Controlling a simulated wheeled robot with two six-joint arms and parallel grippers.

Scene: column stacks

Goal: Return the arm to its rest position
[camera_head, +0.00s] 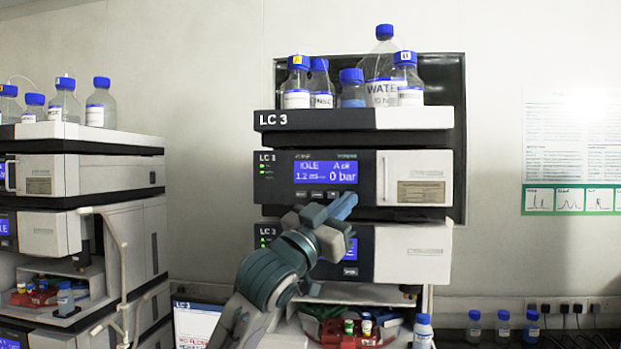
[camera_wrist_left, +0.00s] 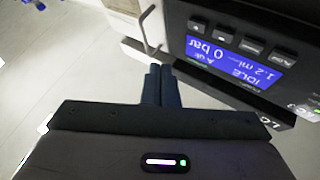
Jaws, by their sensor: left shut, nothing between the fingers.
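My left arm reaches up from the bottom of the head view in front of the LC 3 stack. My left gripper (camera_head: 345,203) is shut and empty, its blue-grey fingers just below the buttons of the pump module (camera_head: 418,178) with the lit display. Whether the fingertips touch the panel cannot be told. In the left wrist view the shut fingers (camera_wrist_left: 161,84) lie side by side, near the panel with the display (camera_wrist_left: 222,58), which reads IDLE and 0 bar. The arm hides part of the lower module (camera_head: 412,252). My right gripper is not in view.
Blue-capped bottles (camera_head: 383,68) stand on the LC 3 top tray (camera_head: 415,118). Below the modules are a red vial tray (camera_head: 334,333) and a bottle (camera_head: 422,331). Another stack (camera_head: 125,190) with a looping tube stands left. Small bottles (camera_head: 503,326) stand right. The wall area between is clear.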

